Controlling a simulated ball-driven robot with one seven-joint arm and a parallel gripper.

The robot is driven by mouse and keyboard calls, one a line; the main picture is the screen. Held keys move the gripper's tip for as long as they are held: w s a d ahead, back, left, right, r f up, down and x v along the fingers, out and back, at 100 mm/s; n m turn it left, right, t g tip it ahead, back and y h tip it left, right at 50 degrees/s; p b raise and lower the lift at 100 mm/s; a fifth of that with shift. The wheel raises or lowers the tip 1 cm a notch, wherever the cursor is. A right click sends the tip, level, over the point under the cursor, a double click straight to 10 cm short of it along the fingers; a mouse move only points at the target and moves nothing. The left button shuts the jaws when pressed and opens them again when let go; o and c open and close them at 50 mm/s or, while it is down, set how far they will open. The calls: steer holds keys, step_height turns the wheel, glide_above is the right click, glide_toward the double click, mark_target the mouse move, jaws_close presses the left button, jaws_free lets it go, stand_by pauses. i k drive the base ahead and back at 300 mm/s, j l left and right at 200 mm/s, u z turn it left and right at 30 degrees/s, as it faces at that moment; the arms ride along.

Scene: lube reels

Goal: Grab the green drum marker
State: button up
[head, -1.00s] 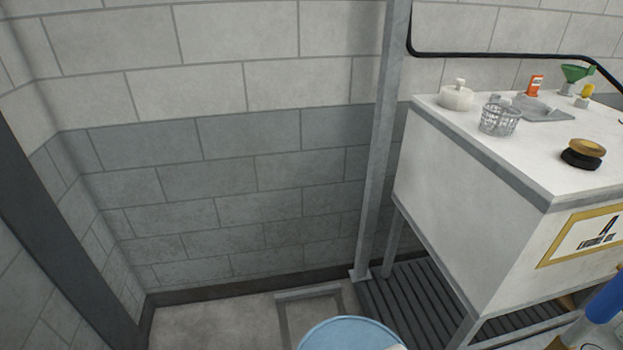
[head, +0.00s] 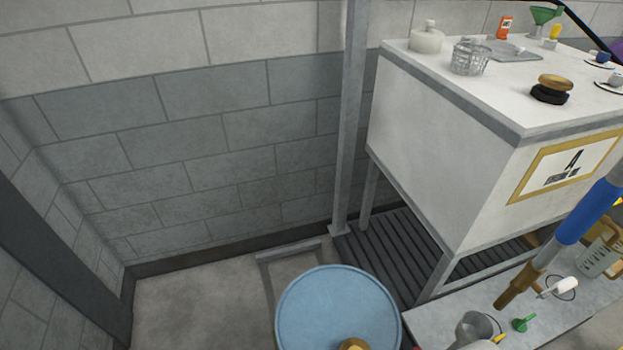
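A small green piece (head: 523,323) lies on the low grey bench at the bottom right of the head view. It may be the green drum marker, but it is too small to tell. A green funnel (head: 545,15) stands on the white cabinet top at the far right back. A light blue drum (head: 335,305) stands on the floor at bottom centre, its lid cut by the lower picture edge. A gold-brown round piece (head: 352,344) shows on the lid. My gripper is not in view.
The white cabinet (head: 445,150) on legs fills the right. A grey post (head: 349,120) stands beside it. A blue tube (head: 590,212) with a brown tip slants above the low bench (head: 450,320), which holds a metal cup (head: 474,328). Floor left of the drum is clear.

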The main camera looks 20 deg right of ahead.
mark_target(519, 325)
steer(key=z, duration=0.4)
steer(key=k+z, duration=0.1)
steer(key=z, duration=0.25)
steer(key=k+z, duration=0.1)
steer(key=z, duration=0.65)
steer(key=i+l+u, duration=0.3)
steer(key=l, duration=0.3)
steer(key=i+l+u, duration=0.3)
steer(key=l, duration=0.4)
steer(key=i+l+u, duration=0.15)
steer(key=l, duration=0.2)
steer(key=i+l+u, duration=0.15)
steer(key=l, duration=0.25)
